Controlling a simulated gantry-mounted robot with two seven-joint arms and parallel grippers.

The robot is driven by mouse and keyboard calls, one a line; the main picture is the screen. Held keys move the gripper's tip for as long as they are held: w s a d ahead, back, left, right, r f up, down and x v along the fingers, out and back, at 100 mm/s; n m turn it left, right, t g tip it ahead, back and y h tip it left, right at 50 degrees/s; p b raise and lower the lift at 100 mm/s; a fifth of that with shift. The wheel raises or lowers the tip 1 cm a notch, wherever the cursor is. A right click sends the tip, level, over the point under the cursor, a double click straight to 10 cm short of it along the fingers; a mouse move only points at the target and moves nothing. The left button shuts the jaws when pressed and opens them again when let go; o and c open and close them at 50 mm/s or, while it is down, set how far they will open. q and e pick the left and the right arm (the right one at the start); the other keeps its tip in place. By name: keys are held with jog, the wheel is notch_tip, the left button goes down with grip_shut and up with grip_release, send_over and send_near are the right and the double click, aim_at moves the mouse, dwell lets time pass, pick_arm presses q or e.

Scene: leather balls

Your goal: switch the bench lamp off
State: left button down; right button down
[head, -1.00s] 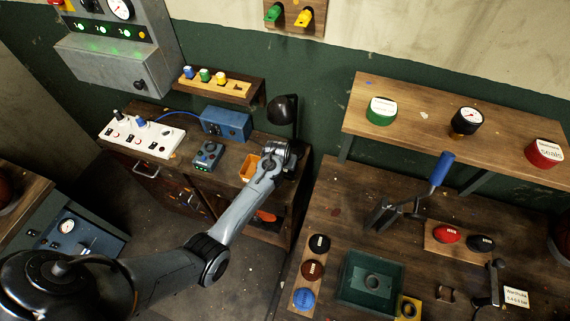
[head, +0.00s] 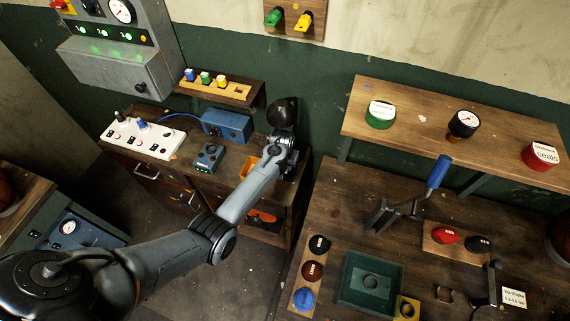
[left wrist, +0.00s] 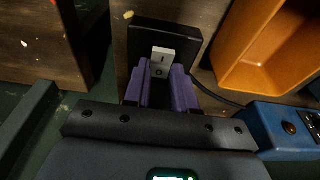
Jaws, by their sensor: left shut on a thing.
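The black bench lamp (head: 284,112) stands at the right end of the back-left bench, its shade up; I cannot see whether it is lit. In the left wrist view, a grey rocker switch (left wrist: 162,55) marked I and O sits on the lamp's black base (left wrist: 140,38). My left gripper (left wrist: 166,88), with purple finger pads, is shut on the switch, its fingertips at either side of the O end. In the head view the left gripper (head: 280,150) is at the lamp, its fingers hidden by my arm. My right gripper is not in view.
An orange bin (left wrist: 262,45) is close beside the lamp base. A blue box (head: 226,125), a small dark device (head: 208,158) and a white switch panel (head: 140,137) share the bench. A black cable (left wrist: 215,92) runs near the fingers.

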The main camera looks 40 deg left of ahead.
pick_arm(q)
jog(key=shift+f+g, duration=0.1)
jog(key=shift+g, duration=0.2)
jog(key=c, duration=0.9)
grip_release()
jog(key=shift+w, duration=0.1)
